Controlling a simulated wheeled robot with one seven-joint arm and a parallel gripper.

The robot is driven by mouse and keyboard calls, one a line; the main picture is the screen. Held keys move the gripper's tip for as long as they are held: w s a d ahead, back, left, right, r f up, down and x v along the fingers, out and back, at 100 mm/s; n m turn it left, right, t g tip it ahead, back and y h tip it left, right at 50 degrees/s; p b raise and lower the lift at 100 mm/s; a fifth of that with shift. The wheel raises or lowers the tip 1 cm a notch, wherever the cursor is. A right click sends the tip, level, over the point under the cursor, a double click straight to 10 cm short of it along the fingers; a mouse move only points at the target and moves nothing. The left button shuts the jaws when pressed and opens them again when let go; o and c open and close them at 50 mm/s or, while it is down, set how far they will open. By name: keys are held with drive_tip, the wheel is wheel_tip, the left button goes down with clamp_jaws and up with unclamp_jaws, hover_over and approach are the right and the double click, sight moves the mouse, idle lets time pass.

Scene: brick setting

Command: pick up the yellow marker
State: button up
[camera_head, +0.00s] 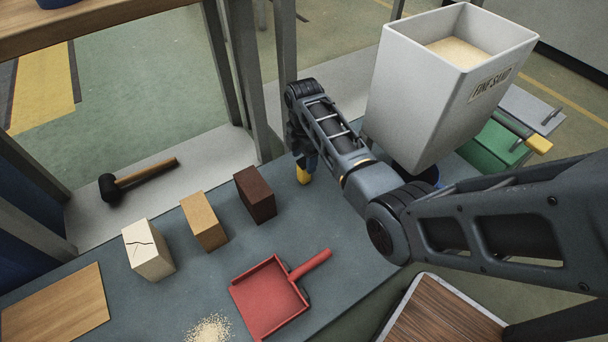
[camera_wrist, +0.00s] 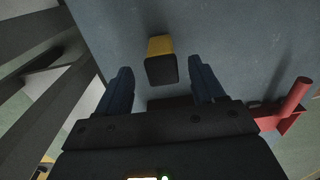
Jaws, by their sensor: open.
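The yellow marker (camera_head: 304,174) stands on the grey-blue bench top, just below my gripper (camera_head: 303,155) in the head view. Its upper part is hidden there by the gripper. In the wrist view, the yellow marker (camera_wrist: 160,45) shows a yellow body and a black end facing the camera. It sits between the lines of my two blue fingers, with a visible gap on each side. My gripper is open and empty. I cannot tell exactly how far the fingertips reach down around the marker.
A dark brown block (camera_head: 255,195), a tan block (camera_head: 204,221) and a cracked cream block (camera_head: 148,250) stand left of the marker. A red dustpan (camera_head: 268,298) lies in front. A white sand bin (camera_head: 430,95) rises close behind my arm. A mallet (camera_head: 140,180) lies far left.

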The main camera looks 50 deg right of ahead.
sight(304, 169)
wheel_tip(304, 169, down, 5)
drive_tip(key=b, duration=0.2)
drive_tip(key=shift+s+a+b, duration=0.1)
drive_tip(key=shift+b, duration=0.3)
drive_tip(key=shift+r, duration=0.1)
drive_tip(key=c, duration=1.1)
